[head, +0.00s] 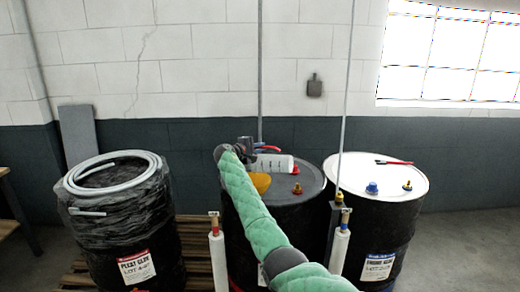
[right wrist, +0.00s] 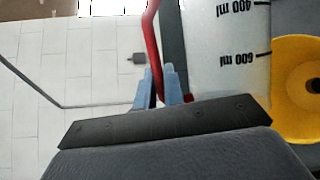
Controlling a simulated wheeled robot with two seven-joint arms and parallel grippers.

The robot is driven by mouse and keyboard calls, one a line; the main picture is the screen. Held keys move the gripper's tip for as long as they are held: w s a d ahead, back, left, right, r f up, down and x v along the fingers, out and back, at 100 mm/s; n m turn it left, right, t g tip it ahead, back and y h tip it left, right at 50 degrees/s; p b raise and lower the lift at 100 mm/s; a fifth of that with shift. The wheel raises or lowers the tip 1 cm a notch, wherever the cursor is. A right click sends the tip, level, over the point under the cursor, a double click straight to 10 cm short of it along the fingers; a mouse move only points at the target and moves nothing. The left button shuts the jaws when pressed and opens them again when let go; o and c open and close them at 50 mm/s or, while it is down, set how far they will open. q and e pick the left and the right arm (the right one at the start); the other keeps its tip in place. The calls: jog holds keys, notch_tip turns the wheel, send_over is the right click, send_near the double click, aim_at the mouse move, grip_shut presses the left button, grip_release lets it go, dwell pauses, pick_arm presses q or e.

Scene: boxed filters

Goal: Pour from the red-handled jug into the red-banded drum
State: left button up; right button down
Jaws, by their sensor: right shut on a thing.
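My right gripper (head: 252,150) is shut on the red handle (right wrist: 152,50) of a white translucent jug (head: 274,163). The jug lies tipped nearly on its side above the middle drum (head: 304,215). Its graduated wall (right wrist: 225,50) shows in the right wrist view, with the larger mark toward its left end in the head view. A yellow funnel (head: 261,184) sits on the drum top, below the jug's left end, and shows at the right wrist view's edge (right wrist: 292,100). The jug's mouth and any stream are hidden. My arm covers much of the drum's front; no red band shows clearly.
A left drum (head: 140,225) wrapped in dark film carries a coiled grey hose (head: 108,172). A white-topped drum (head: 375,178) stands at right, with blue and yellow caps and a red-handled tool (head: 393,162). Thin upright poles (head: 344,120) stand near the middle drum.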

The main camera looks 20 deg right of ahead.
pick_arm(q)
jog(key=shift+w, duration=0.25)
pick_arm(e)
jog(key=shift+w+a, duration=0.15)
jog(key=shift+w+a+n+h, duration=0.1)
jog(key=shift+a+n+h, duration=0.1)
jog(key=shift+n+h, duration=0.1)
pick_arm(q)
jog(key=shift+w+d, duration=0.15)
jog(key=shift+w, duration=0.35)
pick_arm(e)
jog(key=shift+w+a+r, duration=0.1)
pick_arm(q)
jog(key=shift+s, duration=0.1)
jog(key=shift+f+b, duration=0.1)
jog(key=shift+b, duration=0.2)
pick_arm(e)
jog(key=shift+w+a, duration=0.1)
